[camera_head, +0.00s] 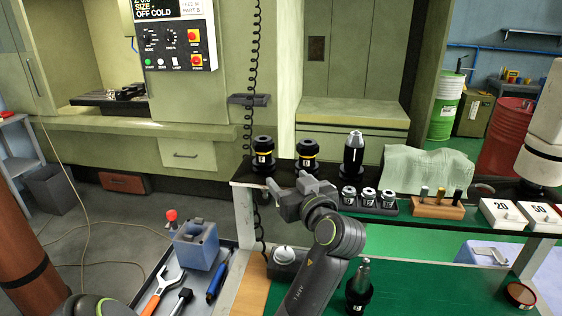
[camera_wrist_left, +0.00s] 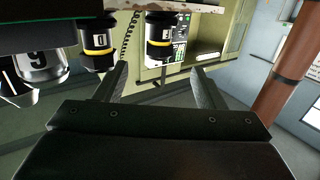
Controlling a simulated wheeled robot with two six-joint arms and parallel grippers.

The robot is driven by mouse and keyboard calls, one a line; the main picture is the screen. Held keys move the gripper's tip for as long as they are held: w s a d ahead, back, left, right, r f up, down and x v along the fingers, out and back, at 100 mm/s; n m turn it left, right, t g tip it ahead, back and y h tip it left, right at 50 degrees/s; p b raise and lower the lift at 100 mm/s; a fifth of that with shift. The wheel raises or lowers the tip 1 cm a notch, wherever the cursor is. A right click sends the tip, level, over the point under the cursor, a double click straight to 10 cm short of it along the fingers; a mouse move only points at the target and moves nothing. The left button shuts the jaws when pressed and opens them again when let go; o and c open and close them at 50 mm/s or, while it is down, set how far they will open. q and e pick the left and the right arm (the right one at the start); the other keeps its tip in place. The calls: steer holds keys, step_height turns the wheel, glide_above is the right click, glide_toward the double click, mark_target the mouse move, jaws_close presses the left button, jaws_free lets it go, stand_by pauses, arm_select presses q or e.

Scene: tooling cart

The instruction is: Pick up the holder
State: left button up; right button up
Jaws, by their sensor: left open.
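Two black holders with yellow rings stand upright on the black upper shelf (camera_head: 240,180), a left one (camera_head: 263,158) and a middle one (camera_head: 307,155). A taller black holder with a silver nose (camera_head: 353,155) stands to their right. My left gripper (camera_head: 288,190) is open and empty, in front of and below the two ringed holders. In the left wrist view, which is upside down, the left holder (camera_wrist_left: 166,38) shows beyond the gap of my open jaws (camera_wrist_left: 160,80), apart from them. The middle holder (camera_wrist_left: 97,40) is beside that gap. My right gripper is out of view.
Right along the shelf are small silver collets (camera_head: 368,197), a wooden block with pins (camera_head: 438,205) and white numbered boxes (camera_head: 503,214). Below, a pointed holder (camera_head: 358,287) stands on the green mat (camera_head: 430,288).

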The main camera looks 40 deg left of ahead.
arm_select(q)
steer(key=p, duration=0.3)
glide_toward(266, 157)
steer(key=a, duration=0.2)
steer(key=w+a+p, duration=0.1)
steer(key=shift+a+r, duration=0.15)
steer(key=shift+r, duration=0.2)
steer(key=p+x, duration=0.1)
steer(key=x, duration=0.2)
steer(key=shift+a+f, duration=0.15)
steer(key=shift+w+a+p, duration=0.45)
steer(key=shift+a+p, duration=0.05)
steer(key=shift+p, duration=0.2)
steer(key=p+x, duration=0.2)
steer(key=x, duration=0.1)
steer(key=shift+w+d+f, duration=0.1)
steer(key=shift+w+f, duration=0.05)
steer(key=shift+f, duration=0.1)
steer(key=shift+w+a+f, duration=0.25)
steer(key=shift+w+a, duration=0.05)
steer(key=shift+a, duration=0.25)
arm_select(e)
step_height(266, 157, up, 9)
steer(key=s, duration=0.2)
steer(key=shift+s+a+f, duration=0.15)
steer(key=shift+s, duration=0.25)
